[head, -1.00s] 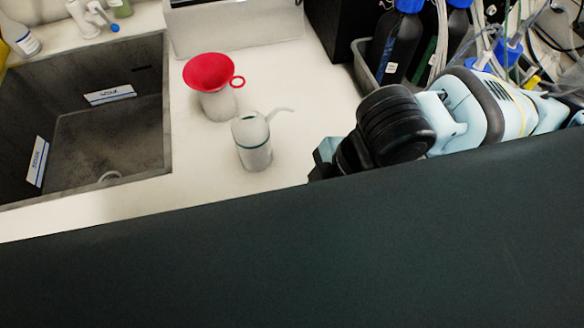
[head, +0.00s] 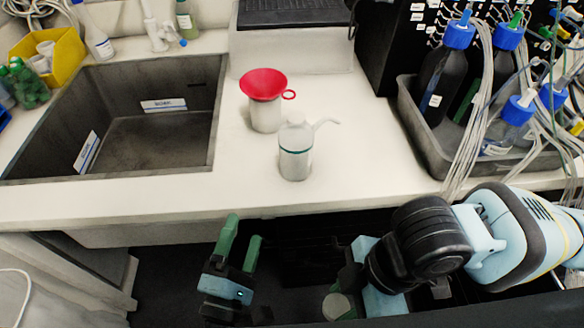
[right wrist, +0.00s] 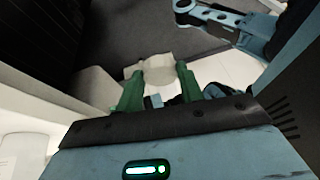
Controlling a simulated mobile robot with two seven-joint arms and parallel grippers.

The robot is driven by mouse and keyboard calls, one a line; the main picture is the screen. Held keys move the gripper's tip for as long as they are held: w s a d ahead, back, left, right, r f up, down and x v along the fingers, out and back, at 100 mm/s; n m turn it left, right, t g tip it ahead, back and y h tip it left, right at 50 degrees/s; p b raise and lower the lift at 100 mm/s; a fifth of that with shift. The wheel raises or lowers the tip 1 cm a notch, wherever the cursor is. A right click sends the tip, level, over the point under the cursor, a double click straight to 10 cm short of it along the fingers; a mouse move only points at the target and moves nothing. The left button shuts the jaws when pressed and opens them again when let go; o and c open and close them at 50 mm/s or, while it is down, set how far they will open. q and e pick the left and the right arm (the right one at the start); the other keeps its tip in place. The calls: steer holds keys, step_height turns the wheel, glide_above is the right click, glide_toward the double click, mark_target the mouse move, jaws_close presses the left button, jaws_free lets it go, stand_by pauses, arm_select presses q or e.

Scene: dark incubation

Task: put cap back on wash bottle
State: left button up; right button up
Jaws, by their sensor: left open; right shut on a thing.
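In the head view a pale disc (head: 337,306) shows at that gripper, low in front of the counter. My left gripper (head: 243,228) is open and empty, below the counter's front edge and left of the right one. Both grippers are apart from the bottle.
A red funnel (head: 263,84) sits on a white container (head: 265,116) just behind the bottle. A sink (head: 205,150) lies to the left. A grey tray (head: 428,150) with dark bottles and tubing stands right. The counter's front edge (head: 240,209) lies between my grippers and the bottle.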

steer(key=shift+s+a+f+b, duration=0.25)
steer(key=shift+s+f+b, duration=0.25)
steer(key=shift+s+f, duration=0.45)
steer(key=shift+w+f+g+b, duration=0.4)
steer(key=shift+w+f+b, duration=0.25)
steer(key=shift+f, duration=0.35)
arm_select(q)
steer(key=w+d+r+n, duration=0.1)
steer(key=d+r+n, duration=0.1)
steer(key=n, duration=0.3)
steer(key=w+d+r+n+y, duration=0.1)
steer(key=w+d+r+n, duration=0.1)
steer(key=d+n, duration=0.2)
steer(key=w+d+r+n+g+y, duration=0.1)
steer(key=w+d+r+n, duration=0.1)
steer(key=n, duration=0.5)
steer(key=shift+w+d+r, duration=0.2)
steer(key=shift+d, duration=0.35)
steer(key=shift+w, duration=0.1)
arm_select(e)
steer(key=shift+w, duration=0.15)
